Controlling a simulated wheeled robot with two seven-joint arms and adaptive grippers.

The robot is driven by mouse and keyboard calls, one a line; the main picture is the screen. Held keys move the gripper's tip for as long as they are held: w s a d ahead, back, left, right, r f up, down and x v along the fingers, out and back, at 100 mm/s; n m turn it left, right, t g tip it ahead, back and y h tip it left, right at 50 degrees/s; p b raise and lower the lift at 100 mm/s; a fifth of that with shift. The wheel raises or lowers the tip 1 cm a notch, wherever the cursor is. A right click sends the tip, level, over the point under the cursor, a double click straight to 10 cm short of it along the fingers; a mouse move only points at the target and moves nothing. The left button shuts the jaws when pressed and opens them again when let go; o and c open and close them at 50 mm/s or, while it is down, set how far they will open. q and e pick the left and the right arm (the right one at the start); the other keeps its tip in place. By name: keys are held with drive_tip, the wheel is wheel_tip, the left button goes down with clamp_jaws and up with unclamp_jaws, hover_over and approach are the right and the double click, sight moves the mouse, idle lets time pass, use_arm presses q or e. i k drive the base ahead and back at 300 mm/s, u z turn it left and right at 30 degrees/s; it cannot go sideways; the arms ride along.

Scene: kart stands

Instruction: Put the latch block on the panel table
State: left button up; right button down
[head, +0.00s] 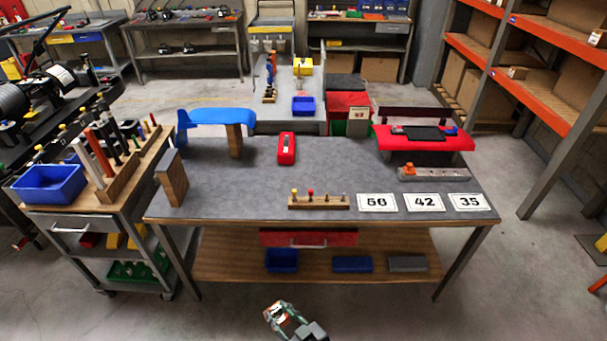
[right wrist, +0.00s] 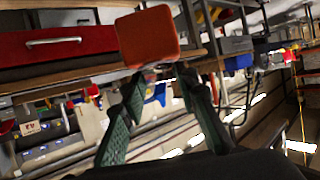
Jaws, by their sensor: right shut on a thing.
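My right gripper (head: 281,316) is low in front of the table at the bottom of the head view. It is shut on a small orange-red block, which I take to be the latch block (right wrist: 148,36). The block sits at the fingertips (right wrist: 152,82) in the right wrist view; part of its lower end is hidden. The grey-topped table in the middle, seemingly the panel table (head: 240,185), stands beyond and above the gripper. It bears a blue panel (head: 215,117) and a red panel (head: 440,143) at its back corners. My left gripper is not in view.
On the tabletop are a red device (head: 287,148), a wooden peg strip (head: 318,202), number cards (head: 424,202) and a grey strip with an orange piece (head: 432,173). The middle is clear. A tool cart (head: 95,190) stands at left, an orange shelf rack (head: 540,80) at right.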

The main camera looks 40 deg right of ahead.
sight(335, 176)
drive_tip(key=u, duration=1.5)
drive_tip(key=i, duration=1.55)
drive_tip(key=z, duration=3.8)
drive_tip(key=i, duration=0.15)
drive_tip(key=u, duration=0.35)
